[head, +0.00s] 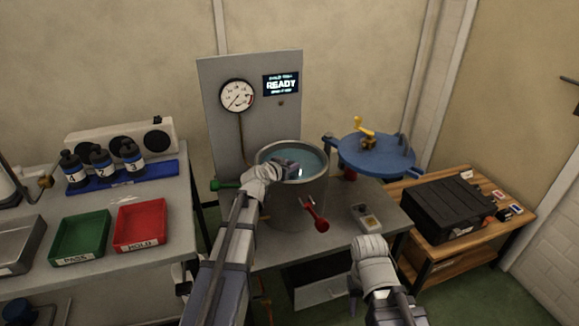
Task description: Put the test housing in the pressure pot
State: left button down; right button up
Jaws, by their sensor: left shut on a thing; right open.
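The pressure pot (290,212) is a grey metal cylinder standing on the middle bench, open at the top with bluish water inside. Its blue lid (375,157) with a yellow handle is swung away to the right of the pot. My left gripper (280,169) is over the pot's near left rim, shut on a small grey block that looks like the test housing (289,167). The housing is over or at the water; I cannot tell whether it touches it. My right gripper (372,247) is open and empty in front of the bench, its fingers partly hidden.
A gauge panel (220,120) reading READY stands behind the pot. A red handle (316,214) and a green handle (226,185) stick out near it. A small tray (366,217) lies right of the pot. Green (80,237) and red (140,225) trays sit left; a black case (447,209) sits right.

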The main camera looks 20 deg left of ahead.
pick_arm(q)
jog(key=c, duration=0.5)
grip_release()
jog(key=shift+c, duration=0.2)
jog(key=shift+r, duration=0.1)
jog(key=shift+s+r+p, duration=0.2)
jog(key=shift+s+p, duration=0.15)
jog(key=shift+p, duration=0.05)
jog(key=p+v, duration=0.4)
jog(key=v, duration=0.7)
jog(key=shift+s+a, duration=0.1)
jog(key=shift+s, duration=0.05)
